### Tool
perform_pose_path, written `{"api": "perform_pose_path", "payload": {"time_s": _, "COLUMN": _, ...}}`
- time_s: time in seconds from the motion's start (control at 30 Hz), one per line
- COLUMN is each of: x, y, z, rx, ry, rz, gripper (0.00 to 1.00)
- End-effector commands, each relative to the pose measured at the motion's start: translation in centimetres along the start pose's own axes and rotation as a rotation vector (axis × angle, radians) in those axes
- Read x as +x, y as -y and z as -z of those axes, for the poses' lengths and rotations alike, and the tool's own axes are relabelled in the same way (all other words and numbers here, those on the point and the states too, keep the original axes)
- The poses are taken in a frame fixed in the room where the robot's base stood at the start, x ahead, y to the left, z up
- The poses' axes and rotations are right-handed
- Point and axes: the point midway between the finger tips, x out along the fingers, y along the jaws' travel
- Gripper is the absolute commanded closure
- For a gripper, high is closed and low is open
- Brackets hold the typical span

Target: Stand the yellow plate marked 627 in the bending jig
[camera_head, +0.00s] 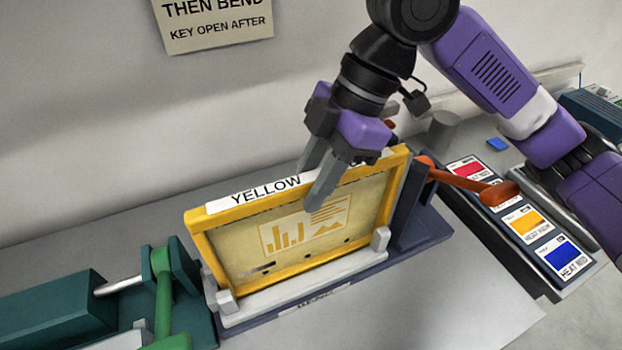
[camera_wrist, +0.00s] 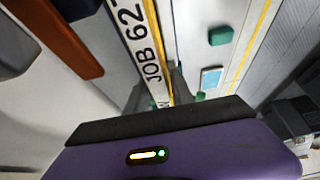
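The yellow plate (camera_head: 373,207) stands upright, slightly tilted in the picture, in the bending jig (camera_head: 418,229), its lower edge in the pale slot between small grey end blocks. Its top strip reads YELLOW in the head view and JOB 627 in the wrist view (camera_wrist: 152,68). My gripper (camera_head: 308,188) is over the middle of the top edge, one finger in front and one behind. In the wrist view, the fingers (camera_wrist: 158,90) lie on both sides of the strip. Whether they press on it or stand slightly apart is unclear.
An orange-red lever (camera_head: 465,183) extends right from the jig. A panel with red, yellow and blue cards (camera_head: 527,222) lies beyond it. A green clamp-like unit (camera_head: 163,290) stands at the left. The bench in front (camera_head: 440,310) is clear.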

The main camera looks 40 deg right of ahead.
Motion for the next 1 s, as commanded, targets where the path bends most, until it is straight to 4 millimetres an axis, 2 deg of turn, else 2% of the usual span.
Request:
{"api": "perform_pose_path", "payload": {"time_s": 0.03, "x": 0.0, "y": 0.0, "z": 0.0, "rx": 0.001, "ry": 0.0, "rz": 0.0, "gripper": 0.59}}
{"api": "perform_pose_path", "payload": {"time_s": 0.07, "x": 0.0, "y": 0.0, "z": 0.0, "rx": 0.001, "ry": 0.0, "rz": 0.0, "gripper": 0.53}}
{"api": "perform_pose_path", "payload": {"time_s": 0.37, "x": 0.0, "y": 0.0, "z": 0.0, "rx": 0.001, "ry": 0.001, "rz": 0.0, "gripper": 0.53}}
{"api": "perform_pose_path", "payload": {"time_s": 0.47, "x": -0.6, "y": 0.0, "z": -0.1, "rx": 0.001, "ry": 0.001, "rz": -0.001, "gripper": 0.53}}
{"api": "perform_pose_path", "payload": {"time_s": 0.8, "x": -5.7, "y": -0.1, "z": 0.0, "rx": 0.0, "ry": 0.001, "rz": -0.001, "gripper": 0.53}}
{"api": "perform_pose_path", "payload": {"time_s": 1.0, "x": -7.6, "y": -0.1, "z": 0.0, "rx": 0.001, "ry": 0.0, "rz": -0.001, "gripper": 0.53}}
